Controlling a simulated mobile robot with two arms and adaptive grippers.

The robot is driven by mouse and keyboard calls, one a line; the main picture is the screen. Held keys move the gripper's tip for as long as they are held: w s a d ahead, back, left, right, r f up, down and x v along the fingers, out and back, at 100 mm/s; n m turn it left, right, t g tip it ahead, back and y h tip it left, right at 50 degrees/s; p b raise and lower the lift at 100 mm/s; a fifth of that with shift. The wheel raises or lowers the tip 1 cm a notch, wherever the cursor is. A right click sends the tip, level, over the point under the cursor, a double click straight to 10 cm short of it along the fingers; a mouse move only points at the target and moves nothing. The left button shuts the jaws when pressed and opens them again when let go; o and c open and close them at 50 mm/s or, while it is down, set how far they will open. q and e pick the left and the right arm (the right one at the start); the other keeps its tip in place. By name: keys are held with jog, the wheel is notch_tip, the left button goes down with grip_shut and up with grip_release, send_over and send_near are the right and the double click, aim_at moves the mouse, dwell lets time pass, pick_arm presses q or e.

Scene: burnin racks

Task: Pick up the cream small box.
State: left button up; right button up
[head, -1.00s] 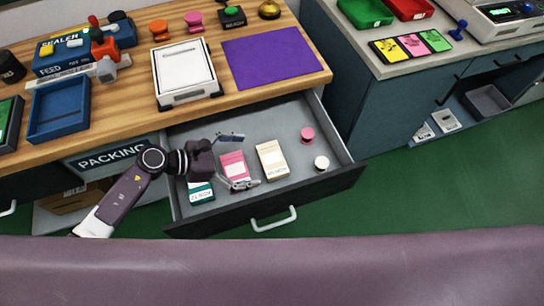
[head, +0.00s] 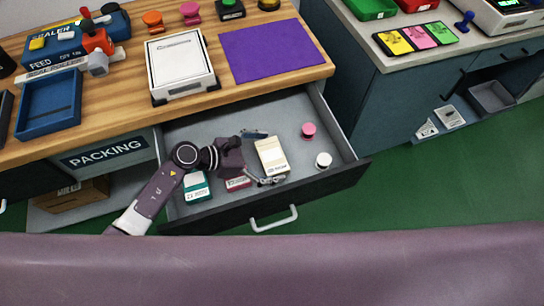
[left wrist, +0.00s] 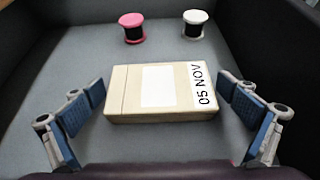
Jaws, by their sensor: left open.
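The cream small box (head: 270,157) lies in the open drawer (head: 225,121). In the left wrist view the cream box (left wrist: 145,95) lies flat between my open fingers, with a white label and the text "05 NOV" at its right end. My left gripper (head: 260,157) is open, with a finger on each side of the box and gaps between them; it also shows in the left wrist view (left wrist: 165,118). A pink box (head: 238,183) is partly hidden under my left gripper, and a teal box (head: 196,188) lies left of it. My right gripper is not in view.
A pink spool (head: 308,130) and a white spool (head: 323,160) stand at the drawer's right side; the drawer's front wall and handle (head: 274,219) face me. The wooden worktop (head: 120,100) overhangs behind. The drawer floor around the spools is clear.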

pick_arm(q)
jog(key=c, duration=1)
jog(key=shift+c, duration=0.5)
jog(key=shift+r, duration=0.15)
